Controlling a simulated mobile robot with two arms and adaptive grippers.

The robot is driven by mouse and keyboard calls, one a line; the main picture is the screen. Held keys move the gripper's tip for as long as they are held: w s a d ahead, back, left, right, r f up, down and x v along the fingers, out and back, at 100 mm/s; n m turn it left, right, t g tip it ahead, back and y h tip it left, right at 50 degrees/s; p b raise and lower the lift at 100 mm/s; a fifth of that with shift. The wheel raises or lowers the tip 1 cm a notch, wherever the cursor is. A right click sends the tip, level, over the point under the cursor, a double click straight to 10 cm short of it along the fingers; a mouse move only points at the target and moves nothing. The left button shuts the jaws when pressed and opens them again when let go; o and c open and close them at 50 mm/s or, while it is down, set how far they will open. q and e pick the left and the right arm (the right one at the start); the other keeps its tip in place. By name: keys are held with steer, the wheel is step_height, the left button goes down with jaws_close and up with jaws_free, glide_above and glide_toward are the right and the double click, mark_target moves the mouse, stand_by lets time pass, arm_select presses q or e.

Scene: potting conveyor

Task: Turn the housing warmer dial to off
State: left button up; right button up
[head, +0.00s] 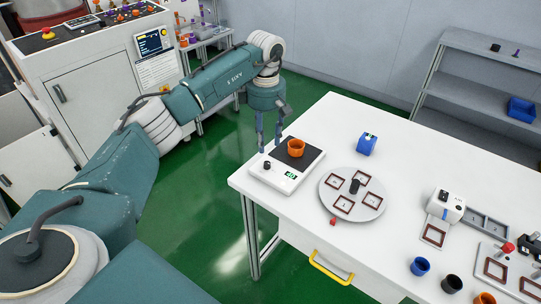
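The white warmer (288,182) with a black top plate stands at the table's left corner. An orange cup-shaped housing (296,148) sits on its plate. Its black dial (267,166) is on the front left, beside a small green display (291,175); the dial's setting is too small to read. My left gripper (269,146) points down just above and behind the dial, at the warmer's left edge. Its two fingers are apart with nothing between them, and they seem not to touch the dial. My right gripper is not in view.
A round turntable (333,208) with brown square frames and a blue box (367,144) stand right of the warmer. Several cups, a white device (447,205) and a fixture fill the table's right. A grey shelf (465,83) stands behind. A control cabinet (95,85) is at left.

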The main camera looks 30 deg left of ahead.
mark_target(267, 163)
arm_select(q)
steer(key=f, duration=0.2)
steer(key=f+p, duration=0.1)
steer(key=shift+s+f, duration=0.15)
steer(key=shift+s, duration=0.15)
steer(key=shift+w+f, duration=0.15)
steer(key=shift+f, duration=0.8)
step_height(267, 163, down, 4)
steer(key=shift+w+r+p, duration=0.1)
steer(key=shift+w+p, duration=0.05)
steer(key=shift+p, duration=0.35)
steer(key=c, duration=0.7)
jaws_close()
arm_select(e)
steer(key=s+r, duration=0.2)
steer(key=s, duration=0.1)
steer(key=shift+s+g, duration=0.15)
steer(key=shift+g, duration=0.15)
